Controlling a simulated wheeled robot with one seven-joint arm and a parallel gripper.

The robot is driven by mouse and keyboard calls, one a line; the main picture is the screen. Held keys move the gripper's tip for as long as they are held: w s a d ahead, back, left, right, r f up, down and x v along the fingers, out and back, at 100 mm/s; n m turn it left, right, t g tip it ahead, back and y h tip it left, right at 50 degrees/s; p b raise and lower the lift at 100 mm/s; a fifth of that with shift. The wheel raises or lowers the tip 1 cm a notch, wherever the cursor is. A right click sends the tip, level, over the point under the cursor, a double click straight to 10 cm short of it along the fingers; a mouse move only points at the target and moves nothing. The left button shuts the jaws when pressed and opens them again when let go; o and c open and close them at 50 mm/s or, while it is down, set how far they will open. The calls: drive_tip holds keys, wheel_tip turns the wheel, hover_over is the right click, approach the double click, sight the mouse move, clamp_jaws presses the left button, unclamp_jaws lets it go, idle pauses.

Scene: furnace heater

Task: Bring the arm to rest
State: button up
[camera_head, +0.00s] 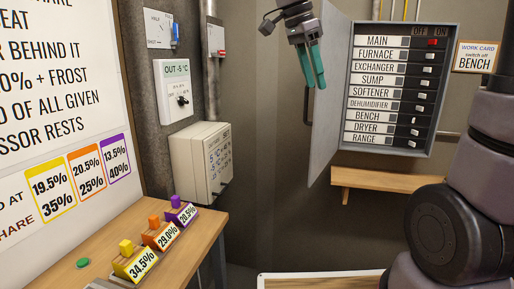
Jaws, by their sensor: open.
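My gripper (312,65) hangs from the top middle of the view, in front of the open door of a breaker panel. Its two teal fingers point down and stand apart, with nothing between them. The panel door (338,110) is swung out to the left, with a dark handle near its free edge. The breaker panel (394,90) has labelled rows from MAIN to RANGE, with a red switch at MAIN. Whether the gripper touches the door cannot be told.
A work card (478,57) reading "switch off BENCH" hangs right of the panel. A wooden shelf (385,180) is below it. A wooden bench (190,245) at left bears yellow, orange and purple blocks with percent labels. A control box (200,160) is on the wall.

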drive_tip(key=s+d+f+n+t+y, duration=0.3)
drive_tip(key=s+d+n+t+y, duration=0.2)
drive_tip(key=s+d+n, duration=0.3)
drive_tip(key=d+n+t, duration=0.1)
drive_tip(key=d+n, duration=0.1)
drive_tip(key=d, duration=0.1)
drive_tip(key=shift+d+y, duration=0.35)
drive_tip(key=shift+y, duration=0.05)
drive_tip(key=shift+s, duration=0.1)
idle(4.1)
